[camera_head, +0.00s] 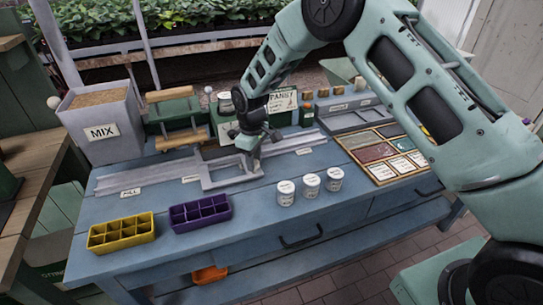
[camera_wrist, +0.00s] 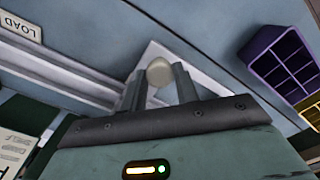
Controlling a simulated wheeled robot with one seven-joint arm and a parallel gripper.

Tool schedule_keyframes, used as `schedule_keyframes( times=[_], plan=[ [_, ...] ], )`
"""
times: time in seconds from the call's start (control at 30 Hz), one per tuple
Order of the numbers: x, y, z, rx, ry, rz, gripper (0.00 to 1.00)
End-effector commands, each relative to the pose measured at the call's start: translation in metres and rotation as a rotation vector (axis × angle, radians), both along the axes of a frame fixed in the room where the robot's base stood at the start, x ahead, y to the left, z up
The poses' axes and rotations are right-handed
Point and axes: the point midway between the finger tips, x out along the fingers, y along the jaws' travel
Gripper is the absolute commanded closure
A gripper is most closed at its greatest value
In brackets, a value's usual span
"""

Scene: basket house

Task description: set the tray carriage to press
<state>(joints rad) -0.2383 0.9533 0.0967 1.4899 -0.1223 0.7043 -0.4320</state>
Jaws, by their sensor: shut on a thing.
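The tray carriage (camera_head: 212,181) is a grey open frame on a long pale rail (camera_head: 150,176) on the blue bench. In the head view it stands near the middle of the rail, just right of a small, partly legible middle label (camera_head: 190,179). The "FILL" label (camera_head: 131,192) is further left and the "LOAD" label (camera_head: 304,151) is to the right. My gripper (camera_head: 247,146) is at the carriage's right side. In the wrist view my gripper (camera_wrist: 157,82) is shut on the carriage's pale round knob (camera_wrist: 159,71). The carriage frame (camera_wrist: 205,66) shows behind the fingers.
A yellow tray (camera_head: 121,233) and a purple tray (camera_head: 200,213) lie in front of the rail. Several white tubs (camera_head: 311,185) stand right of them. A "MIX" bin (camera_head: 101,132) and a wooden-barred device (camera_head: 180,138) stand behind. Bare bench lies between trays and tubs.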

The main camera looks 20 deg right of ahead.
Motion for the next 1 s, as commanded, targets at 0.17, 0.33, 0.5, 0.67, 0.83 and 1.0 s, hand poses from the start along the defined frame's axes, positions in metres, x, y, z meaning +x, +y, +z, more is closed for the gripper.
schedule_keyframes(
  times=[0.17, 0.33, 0.5, 0.67, 0.83, 1.0],
  plan=[
    [-0.001, 0.018, 0.000, 0.001, 0.000, 0.001, 1.00],
    [-0.001, 0.023, 0.000, 0.001, 0.001, 0.000, 1.00],
    [-0.001, 0.023, 0.000, 0.001, 0.001, -0.001, 1.00],
    [-0.001, 0.023, 0.000, 0.001, 0.001, 0.000, 1.00],
    [-0.001, 0.023, 0.000, 0.001, 0.001, 0.000, 0.48],
    [-0.001, 0.022, 0.000, 0.000, 0.000, 0.000, 0.48]
  ],
)
